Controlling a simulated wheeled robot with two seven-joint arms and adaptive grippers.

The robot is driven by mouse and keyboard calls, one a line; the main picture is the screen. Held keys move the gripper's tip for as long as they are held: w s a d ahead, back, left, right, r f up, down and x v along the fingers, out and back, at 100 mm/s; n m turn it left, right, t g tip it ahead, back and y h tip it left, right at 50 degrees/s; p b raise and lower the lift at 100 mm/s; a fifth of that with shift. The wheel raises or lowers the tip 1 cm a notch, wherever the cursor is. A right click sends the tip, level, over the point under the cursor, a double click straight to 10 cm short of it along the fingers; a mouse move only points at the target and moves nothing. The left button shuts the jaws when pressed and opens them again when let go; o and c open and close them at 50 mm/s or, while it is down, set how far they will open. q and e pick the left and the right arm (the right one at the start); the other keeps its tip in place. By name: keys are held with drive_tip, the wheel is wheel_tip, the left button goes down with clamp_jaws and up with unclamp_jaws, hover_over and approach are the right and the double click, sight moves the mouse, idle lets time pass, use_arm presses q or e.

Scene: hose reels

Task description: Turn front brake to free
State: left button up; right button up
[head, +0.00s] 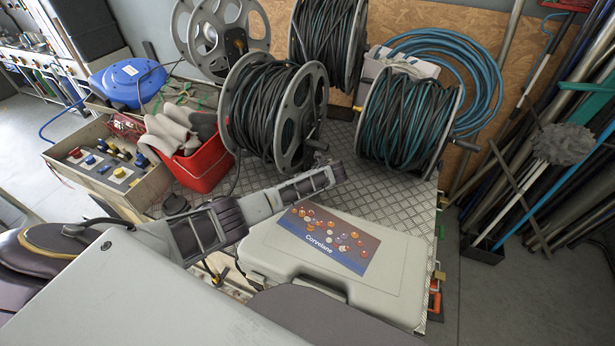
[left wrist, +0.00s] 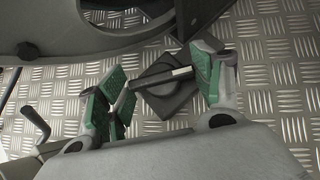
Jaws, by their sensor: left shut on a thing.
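The front brake (left wrist: 165,88) shows in the left wrist view as a dark square block with a light-edged bar across it, at the foot of a grey reel frame. My left gripper (left wrist: 163,84) has its green-padded fingers on either side of this bar and is shut on it. In the head view my left gripper (head: 318,182) reaches over the metal plate just in front of the front hose reel (head: 275,112); the brake is hidden there. The bar's exact angle is hard to tell. My right gripper is not in view.
A grey case (head: 330,260) lies close below my left arm. A red bucket (head: 203,165) with gloves stands left of the front reel. Another full reel (head: 408,120) stands to the right. A black crank handle (left wrist: 35,122) sticks out near the left fingers. Treadplate (head: 385,195) is bare between.

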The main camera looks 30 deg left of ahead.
use_arm(q)
drive_tip(key=shift+w+n+g+y+b, duration=0.1)
drive_tip(key=shift+n+g+y+b, duration=0.35)
drive_tip(key=shift+n+g, duration=0.55)
drive_tip(key=o, duration=0.7)
drive_tip(key=shift+o, duration=0.2)
drive_tip(key=shift+d, duration=0.1)
drive_tip(key=v, duration=1.1)
drive_tip(key=shift+s+d+r, duration=0.2)
drive_tip(key=shift+s+r, duration=0.05)
drive_tip(key=shift+r, duration=0.1)
